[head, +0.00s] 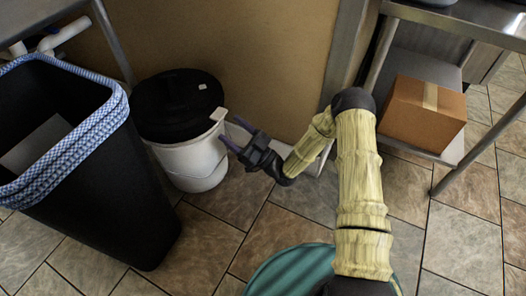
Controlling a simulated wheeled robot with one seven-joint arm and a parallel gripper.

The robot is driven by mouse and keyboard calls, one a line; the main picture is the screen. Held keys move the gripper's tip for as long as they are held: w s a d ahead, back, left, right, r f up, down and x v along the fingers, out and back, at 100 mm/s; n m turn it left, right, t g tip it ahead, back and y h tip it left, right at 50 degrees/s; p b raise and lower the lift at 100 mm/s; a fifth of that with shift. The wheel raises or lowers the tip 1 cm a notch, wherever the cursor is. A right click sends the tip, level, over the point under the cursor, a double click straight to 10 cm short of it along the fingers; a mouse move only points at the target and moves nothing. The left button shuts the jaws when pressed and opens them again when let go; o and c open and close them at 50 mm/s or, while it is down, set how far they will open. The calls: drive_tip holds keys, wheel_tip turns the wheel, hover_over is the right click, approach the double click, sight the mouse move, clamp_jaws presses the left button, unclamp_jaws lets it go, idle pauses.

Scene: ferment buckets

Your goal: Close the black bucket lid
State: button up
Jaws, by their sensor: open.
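The black lid (172,101) lies across the top of a white bucket (196,162) that stands on the tiled floor by the wall. The lid looks flat on the rim, but I cannot tell whether it is pressed fully down. A small pale tab (218,114) sticks out at the bucket's right side near the rim. My gripper (233,137) is open and empty-looking, just right of the bucket's upper side and near the tab. I cannot tell whether a finger touches the bucket.
A tall black bin (125,205) with a blue checked liner stands close at the bucket's left. A cardboard box (420,112) sits on a low metal shelf at the right. A teal ribbed round thing (290,272) is at the bottom. Tiled floor (225,225) is clear in front of the bucket.

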drive_tip(key=p+v, duration=0.5)
drive_tip(key=v, duration=0.9)
drive_tip(key=shift+a+r, duration=0.1)
drive_tip(key=w+r+g+h+p, duration=0.2)
drive_tip(key=w+r+h+p, duration=0.6)
drive_tip(key=w+r+h, duration=0.15)
drive_tip(key=d+r+m+h+p, duration=0.4)
drive_tip(key=d+r+h+p, duration=0.3)
drive_tip(key=r, duration=0.6)
drive_tip(key=s+d+r+m+g+h+p, duration=0.3)
drive_tip(key=s+r+m+p, duration=0.15)
drive_tip(key=s+r, duration=0.65)
drive_tip(key=s+d+r+m+g+h+p, duration=0.35)
drive_tip(key=s+r+p, duration=0.25)
drive_tip(key=s+r, duration=0.5)
drive_tip(key=w+d+p+v, duration=0.1)
drive_tip(key=w+p+v, duration=0.2)
drive_tip(key=p+v, duration=1.4)
drive_tip(key=w+d+r+p+v, duration=0.1)
drive_tip(key=w+p+v, duration=0.3)
drive_tip(key=p+v, duration=1.4)
drive_tip(key=shift+d+r+m+y+p, duration=0.4)
drive_tip(key=shift+d+r+p, duration=0.05)
drive_tip(key=shift+r+p, duration=0.15)
